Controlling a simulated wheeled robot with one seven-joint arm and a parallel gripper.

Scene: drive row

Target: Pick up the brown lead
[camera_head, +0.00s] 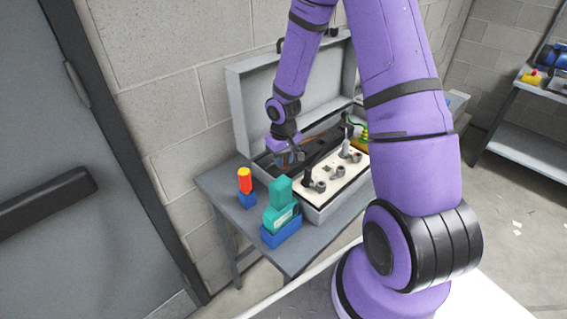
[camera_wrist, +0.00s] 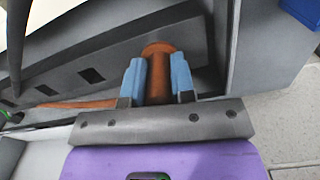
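The brown lead (camera_wrist: 157,78) shows in the wrist view as an upright brown plug with a wider round top. A brown length of cable (camera_wrist: 75,105) runs off to the left from behind my gripper. My gripper (camera_wrist: 158,80) has its two blue finger pads on either side of the plug, and both appear to touch it. In the head view my gripper (camera_head: 287,158) is down inside the left part of the open grey case (camera_head: 240,105), and the lead is mostly hidden there.
A dark slotted bar (camera_wrist: 100,62) runs beside the plug. In the case, a cream panel (camera_head: 325,190) carries several black and grey fittings. A red-and-yellow piece in a blue holder (camera_head: 246,182) and a teal device in a blue holder (camera_head: 280,215) stand on the grey table (camera_head: 222,190).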

